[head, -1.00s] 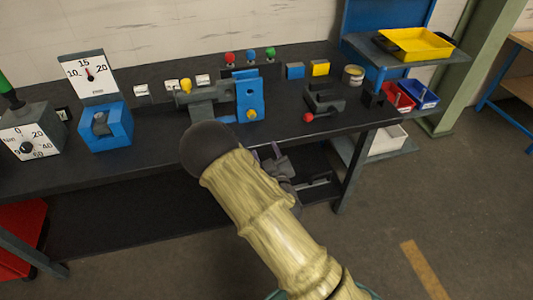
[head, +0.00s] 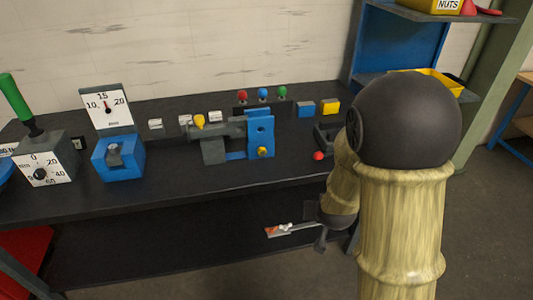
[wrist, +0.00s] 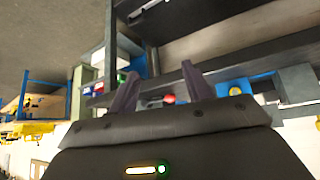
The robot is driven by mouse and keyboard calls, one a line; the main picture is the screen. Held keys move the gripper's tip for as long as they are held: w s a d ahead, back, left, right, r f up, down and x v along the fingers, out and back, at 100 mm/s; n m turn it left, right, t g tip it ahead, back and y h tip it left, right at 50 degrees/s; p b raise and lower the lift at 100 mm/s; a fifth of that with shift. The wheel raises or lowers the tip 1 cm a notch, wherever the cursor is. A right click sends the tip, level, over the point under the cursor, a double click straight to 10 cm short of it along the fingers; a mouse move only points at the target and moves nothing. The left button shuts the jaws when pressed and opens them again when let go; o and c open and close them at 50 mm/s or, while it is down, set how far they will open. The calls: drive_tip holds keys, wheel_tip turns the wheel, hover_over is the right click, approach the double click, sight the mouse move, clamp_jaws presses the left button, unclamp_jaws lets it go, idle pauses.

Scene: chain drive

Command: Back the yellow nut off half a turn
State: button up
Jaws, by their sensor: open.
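The yellow nut (head: 263,152) sits low on the face of the upright blue plate (head: 260,130) of the chain drive stand on the bench. A second yellow knob (head: 199,121) tops the grey block to its left. My gripper (head: 318,226) is below and right of the nut, in front of the bench and under its top edge, apart from the nut. In the wrist view its two fingers (wrist: 161,85) stand apart with nothing between them.
Red, blue and green knobs (head: 262,95) stand behind the plate. A blue gauge unit (head: 118,156) is at the left. A red ball knob (head: 318,156) sits near the bench's right front. The dark lower shelf (head: 190,235) is close to my gripper.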

drive_tip(key=s+d+r+g, duration=0.1)
drive_tip(key=s+r+g, duration=0.1)
drive_tip(key=s, duration=0.4)
drive_tip(key=s+d+r+g, duration=0.2)
drive_tip(key=s+r, duration=0.1)
drive_tip(key=s, duration=0.4)
drive_tip(key=shift+r+g, duration=0.15)
drive_tip(key=shift+g, duration=0.25)
drive_tip(key=shift+c, duration=0.2)
